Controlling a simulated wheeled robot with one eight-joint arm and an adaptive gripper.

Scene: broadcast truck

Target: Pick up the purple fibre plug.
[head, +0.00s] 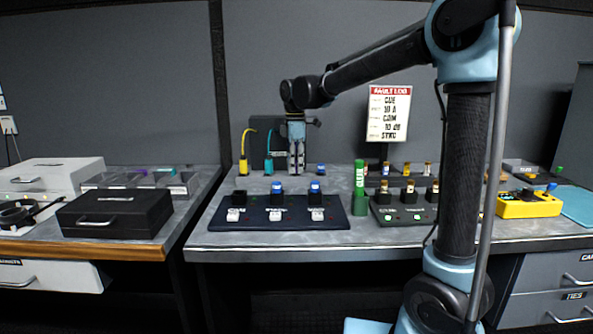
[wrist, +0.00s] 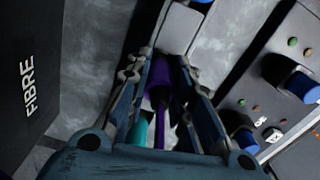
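My gripper (head: 296,168) points down at the back of the middle bench, right of the teal plug (head: 268,167) and the yellow plug (head: 243,166). In the wrist view, the purple fibre plug (wrist: 159,88) lies between the two fingers of my gripper (wrist: 175,62), with a purple length running down beside it. The fingers look close to the plug on both sides, but I cannot tell whether they press on it. In the head view, the gripper hides the purple plug. A teal strip (wrist: 139,130) shows beside the left finger in the wrist view.
A dark panel marked FIBRE (wrist: 25,85) stands left in the wrist view. A panel with blue-capped knobs (wrist: 299,84) lies right. In the head view, a dark switch panel (head: 258,222) and a green cylinder (head: 359,180) stand in front. A divided tray (head: 178,190) sits left.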

